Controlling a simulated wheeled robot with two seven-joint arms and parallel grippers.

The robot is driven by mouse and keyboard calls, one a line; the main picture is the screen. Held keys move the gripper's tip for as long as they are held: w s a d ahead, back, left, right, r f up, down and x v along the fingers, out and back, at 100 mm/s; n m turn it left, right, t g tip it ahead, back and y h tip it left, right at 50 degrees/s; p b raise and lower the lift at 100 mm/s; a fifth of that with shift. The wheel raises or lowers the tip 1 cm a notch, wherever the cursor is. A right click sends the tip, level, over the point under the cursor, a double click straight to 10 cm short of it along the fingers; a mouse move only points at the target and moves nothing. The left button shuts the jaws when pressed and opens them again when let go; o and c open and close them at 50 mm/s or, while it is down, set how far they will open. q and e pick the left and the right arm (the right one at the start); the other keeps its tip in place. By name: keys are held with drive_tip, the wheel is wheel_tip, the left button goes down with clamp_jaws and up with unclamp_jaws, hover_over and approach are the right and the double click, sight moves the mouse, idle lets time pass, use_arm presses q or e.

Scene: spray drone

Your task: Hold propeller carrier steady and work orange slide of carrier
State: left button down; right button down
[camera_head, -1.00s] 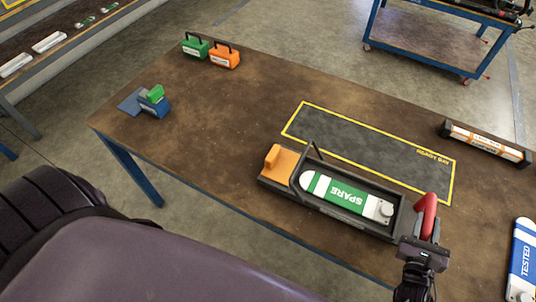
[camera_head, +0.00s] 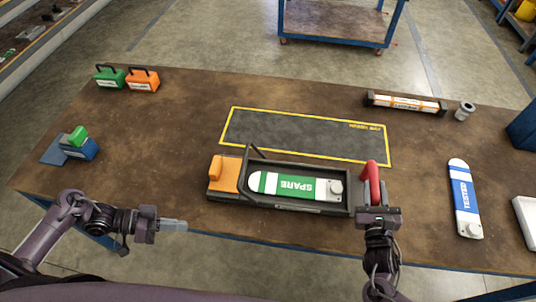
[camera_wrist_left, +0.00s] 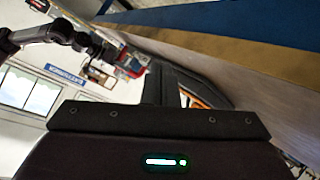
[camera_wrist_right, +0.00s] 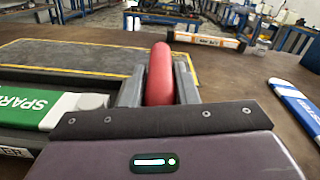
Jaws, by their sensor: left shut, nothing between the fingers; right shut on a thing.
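The dark propeller carrier (camera_head: 250,201) stands on the brown table with the green and white SPARE propeller (camera_head: 295,186) lying in it. Its orange slide (camera_head: 223,172) is at the left end and its red handle (camera_head: 372,178) at the right end. My right gripper (camera_head: 372,203) is shut on the red handle, which stands between the fingers in the right wrist view (camera_wrist_right: 160,75). My left gripper (camera_head: 185,225) is shut and empty, by the table's front edge, lower left of the orange slide and apart from it. The left fingers show dark in the left wrist view (camera_wrist_left: 160,82).
A yellow-outlined dark mat (camera_head: 300,135) lies behind the carrier. A blue TESTED propeller (camera_head: 464,200) lies at the right. An orange-labelled bar (camera_head: 405,103) lies at the back. Green (camera_head: 110,77) and orange (camera_head: 143,80) boxes and a blue block (camera_head: 79,149) are left.

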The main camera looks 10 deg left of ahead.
use_arm(q)
drive_tip(key=w+a+r+n+y, duration=0.1)
drive_tip(key=w, duration=0.1)
drive_tip(key=w+a+r+n+y, duration=0.1)
drive_tip(key=w+r, duration=0.1)
drive_tip(key=w+a+r+y, duration=0.1)
drive_tip(key=w+r, duration=0.1)
drive_tip(key=w, duration=0.1)
drive_tip(key=shift+a+n, duration=0.1)
drive_tip(key=shift+n, duration=0.3)
use_arm(e)
drive_tip(key=shift+f, duration=0.1)
use_arm(q)
drive_tip(key=w+a+r+n+y, duration=0.3)
drive_tip(key=w+r+n, duration=0.1)
drive_tip(key=w+r, duration=0.25)
drive_tip(key=shift+t+y, duration=0.3)
drive_tip(key=shift+t, duration=0.2)
drive_tip(key=x, duration=0.9)
drive_tip(key=shift+d+f, duration=0.15)
drive_tip(key=shift+d, duration=0.05)
drive_tip(key=d, duration=0.3)
drive_tip(key=shift+w+d+f, duration=0.1)
drive_tip(key=shift+d+f, duration=0.05)
drive_tip(key=shift+d, duration=0.35)
